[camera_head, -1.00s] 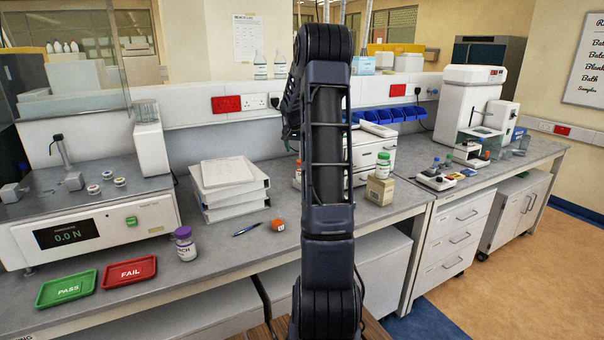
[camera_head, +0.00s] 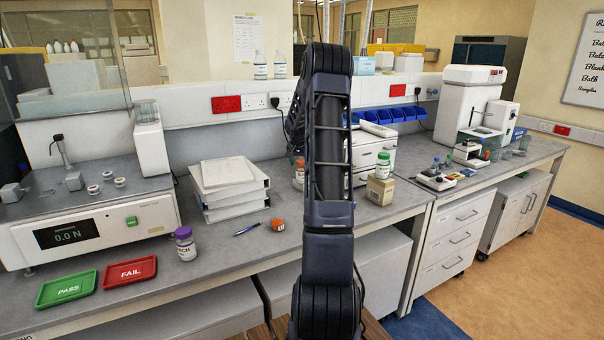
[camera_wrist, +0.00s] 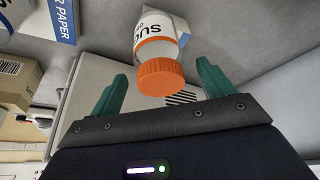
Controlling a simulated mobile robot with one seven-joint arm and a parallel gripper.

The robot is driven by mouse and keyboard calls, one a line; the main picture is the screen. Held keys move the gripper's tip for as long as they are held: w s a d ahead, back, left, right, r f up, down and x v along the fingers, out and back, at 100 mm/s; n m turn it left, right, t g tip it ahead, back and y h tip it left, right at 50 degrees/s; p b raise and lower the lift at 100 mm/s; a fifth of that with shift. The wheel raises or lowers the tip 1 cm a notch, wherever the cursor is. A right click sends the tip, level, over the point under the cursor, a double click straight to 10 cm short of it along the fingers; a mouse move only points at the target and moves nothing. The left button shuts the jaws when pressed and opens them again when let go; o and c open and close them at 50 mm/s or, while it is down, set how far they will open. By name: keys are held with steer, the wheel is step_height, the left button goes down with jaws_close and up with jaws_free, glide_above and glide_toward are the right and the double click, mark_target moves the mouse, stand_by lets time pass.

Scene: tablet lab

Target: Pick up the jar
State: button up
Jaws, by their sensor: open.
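A white jar with an orange screw cap and a label reading "SUC" (camera_wrist: 160,55) is in the wrist view, between and just beyond my fingertips. What looks like the same orange-capped jar (camera_head: 299,171) stands on the bench in the head view, partly hidden by my arm. My gripper (camera_wrist: 162,72) is open, with one green finger on each side of the jar's cap and no clear contact. In the head view my arm hides the gripper. A purple-capped jar (camera_head: 185,244) and a green-capped jar (camera_head: 383,165) also stand on the bench.
A cardboard box (camera_head: 379,191) stands right of my arm, before a white instrument (camera_head: 375,148). Green (camera_head: 66,290) and red (camera_head: 130,271) trays lie at the front left.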

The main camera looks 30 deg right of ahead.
steer(key=shift+x, duration=1.5)
steer(key=c, duration=1.3)
steer(key=shift+r, duration=0.1)
step_height(320, 180, up, 20)
steer(key=w+d, duration=0.3)
step_height(320, 180, down, 20)
steer(key=shift+r, duration=0.1)
